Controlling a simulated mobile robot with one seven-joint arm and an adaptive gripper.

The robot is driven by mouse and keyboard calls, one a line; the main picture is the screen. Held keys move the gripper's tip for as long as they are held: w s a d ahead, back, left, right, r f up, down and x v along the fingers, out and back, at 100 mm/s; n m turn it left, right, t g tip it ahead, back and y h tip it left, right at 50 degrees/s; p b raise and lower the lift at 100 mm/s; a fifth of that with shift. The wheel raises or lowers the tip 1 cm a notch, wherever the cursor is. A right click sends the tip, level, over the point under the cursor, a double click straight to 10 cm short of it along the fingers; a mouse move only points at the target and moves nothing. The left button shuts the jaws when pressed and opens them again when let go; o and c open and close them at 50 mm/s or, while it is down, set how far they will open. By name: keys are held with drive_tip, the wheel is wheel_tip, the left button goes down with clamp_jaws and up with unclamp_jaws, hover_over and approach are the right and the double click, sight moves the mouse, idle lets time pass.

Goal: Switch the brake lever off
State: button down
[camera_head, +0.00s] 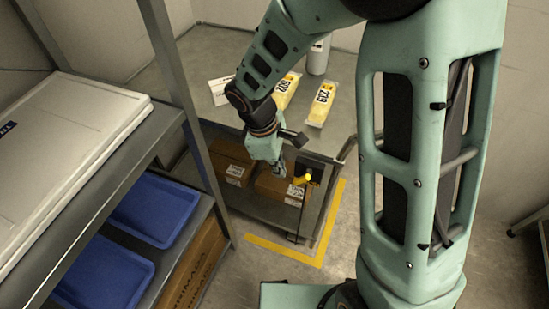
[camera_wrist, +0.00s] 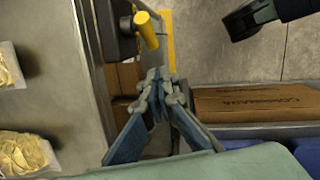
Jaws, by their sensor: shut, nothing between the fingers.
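The brake lever has a yellow handle (camera_head: 301,180) on a dark mount (camera_head: 313,171) at the near right corner of the grey table. In the wrist view the yellow handle (camera_wrist: 147,30) sticks out from its dark mount (camera_wrist: 121,30), just beyond my fingertips. My gripper (camera_head: 280,173) is shut and empty, a little left of the handle in the head view. In the wrist view my gripper (camera_wrist: 156,78) has its fingertips together, below the handle in the picture. I cannot tell whether they touch it; a gap shows between them there.
The grey table (camera_head: 215,50) carries yellow packs (camera_head: 320,104) and a white canister (camera_head: 318,56). Cardboard boxes (camera_head: 232,160) stand on its lower shelf. A shelving rack with blue trays (camera_head: 155,207) and a white lid (camera_head: 60,140) stands left. Yellow floor tape (camera_head: 325,245) borders the table.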

drive_tip(key=shift+s+d+f, duration=0.1)
drive_tip(key=shift+d+f, duration=0.35)
drive_tip(key=shift+d, duration=0.3)
drive_tip(key=shift+s+d+f, duration=0.1)
drive_tip(key=shift+d+f, duration=0.3)
drive_tip(key=shift+d, duration=0.35)
drive_tip(key=shift+a+f+g+h+b, duration=0.1)
drive_tip(key=shift+f+g+h+b, duration=0.3)
drive_tip(key=shift+h, duration=0.9)
drive_tip(key=shift+f+h, duration=0.25)
drive_tip(key=shift+h, duration=0.25)
drive_tip(key=h, duration=0.1)
drive_tip(key=f+g+h, duration=0.1)
drive_tip(key=h, duration=0.1)
drive_tip(key=shift+f+n, duration=0.1)
drive_tip(key=shift+n, duration=0.2)
drive_tip(key=shift+s+d+f+p, duration=0.1)
drive_tip(key=shift+d+f+p, duration=0.3)
drive_tip(key=shift+f, duration=0.2)
drive_tip(key=shift+d, duration=0.1)
wheel_tip(320, 180, up, 10)
hover_over(294, 184)
